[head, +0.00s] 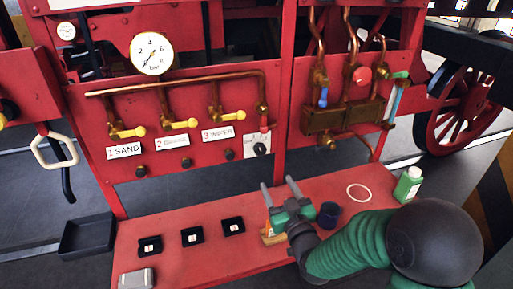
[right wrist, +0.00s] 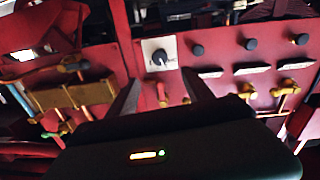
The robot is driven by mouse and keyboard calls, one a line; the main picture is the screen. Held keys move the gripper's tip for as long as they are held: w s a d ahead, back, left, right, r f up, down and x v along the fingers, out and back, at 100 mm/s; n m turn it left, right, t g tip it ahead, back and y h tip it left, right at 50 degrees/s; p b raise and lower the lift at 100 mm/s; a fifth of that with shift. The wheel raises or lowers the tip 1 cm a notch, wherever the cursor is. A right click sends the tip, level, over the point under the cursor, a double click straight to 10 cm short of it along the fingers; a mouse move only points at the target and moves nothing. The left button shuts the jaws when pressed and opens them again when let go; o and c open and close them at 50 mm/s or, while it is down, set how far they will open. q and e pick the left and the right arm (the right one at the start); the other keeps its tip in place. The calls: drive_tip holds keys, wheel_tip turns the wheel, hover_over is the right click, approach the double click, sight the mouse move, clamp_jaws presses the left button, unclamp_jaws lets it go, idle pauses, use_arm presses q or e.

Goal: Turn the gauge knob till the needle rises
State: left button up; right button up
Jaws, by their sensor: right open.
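The gauge knob (head: 260,148) is a dark knob on a small white plate, on the red panel right of the label "3 WIPER". It also shows in the right wrist view (right wrist: 159,58), beyond the finger gap. The round white gauge (head: 151,53), marked in bar, stands above the copper pipe; its dark needle points down and left, toward the low end. My right gripper (head: 278,182) is open with both fingers up, below and in front of the knob, apart from it. Its fingers (right wrist: 163,90) show empty in the right wrist view. My left gripper is not in view.
Yellow-handled valves (head: 180,124) sit left of the knob, and a brass valve block (head: 340,117) sits right.

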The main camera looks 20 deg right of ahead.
sight(261, 152)
drive_tip(key=w+p, duration=0.1)
drive_tip(key=w, duration=1.4)
drive_tip(key=shift+w+r+p, duration=0.15)
drive_tip(key=shift+w+p, duration=0.1)
drive_tip(key=shift+p, duration=0.15)
drive_tip(key=shift+w, duration=0.35)
clamp_jaws()
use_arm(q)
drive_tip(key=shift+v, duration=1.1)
